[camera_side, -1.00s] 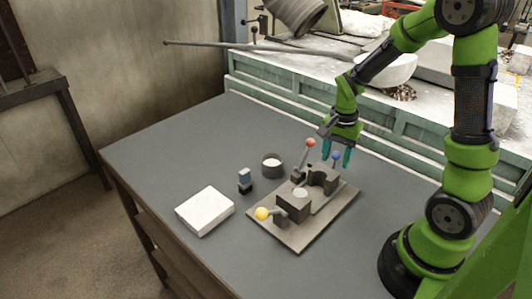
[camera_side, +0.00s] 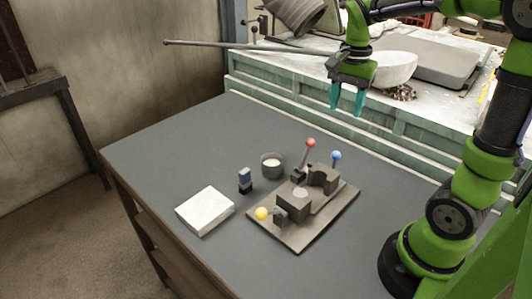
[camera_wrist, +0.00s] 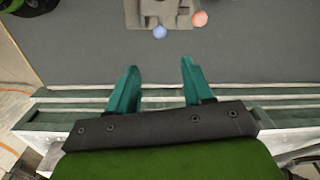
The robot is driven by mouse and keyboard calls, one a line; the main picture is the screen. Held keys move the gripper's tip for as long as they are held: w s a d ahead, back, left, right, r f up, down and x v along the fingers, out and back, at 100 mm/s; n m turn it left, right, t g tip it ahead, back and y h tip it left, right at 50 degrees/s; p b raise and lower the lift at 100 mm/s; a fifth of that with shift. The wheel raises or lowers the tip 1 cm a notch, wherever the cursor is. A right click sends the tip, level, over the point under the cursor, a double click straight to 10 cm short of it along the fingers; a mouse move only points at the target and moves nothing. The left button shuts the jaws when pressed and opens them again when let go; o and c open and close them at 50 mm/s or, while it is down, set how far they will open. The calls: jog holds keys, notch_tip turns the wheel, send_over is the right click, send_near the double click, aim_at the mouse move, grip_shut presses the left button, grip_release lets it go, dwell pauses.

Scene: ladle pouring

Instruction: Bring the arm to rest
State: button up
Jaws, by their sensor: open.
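My gripper (camera_side: 348,98) is open and empty, with its two teal fingers pointing down. It is raised above the back edge of the table, clear of the fixture. In the wrist view its fingers (camera_wrist: 155,80) are apart with nothing between them. The grey fixture plate (camera_side: 285,232) lies on the table below it, carrying a red-knobbed lever (camera_side: 310,143), a blue-knobbed lever (camera_side: 336,155) and a yellow-knobbed lever (camera_side: 262,213). In the wrist view the blue knob (camera_wrist: 159,32) and the red knob (camera_wrist: 199,19) show at the top.
A small round cup (camera_side: 271,165) with pale contents, a blue and black object (camera_side: 245,181) and a white block (camera_side: 205,211) stand left of the fixture. The table's left part (camera_side: 160,160) is bare. Green-edged benches (camera_side: 290,90) with clutter stand behind the table.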

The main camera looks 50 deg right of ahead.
jog(key=s+a+r+n+t+y, duration=0.1)
jog(key=s+a+n+t, duration=0.2)
jog(key=a+n, duration=0.3)
jog(key=s+a+r+n+t+y, duration=0.1)
jog(key=s+a+n+t, duration=0.2)
jog(key=a+n, duration=0.3)
jog(key=a+t, duration=0.1)
jog(key=a, duration=0.2)
jog(key=shift+a, duration=0.25)
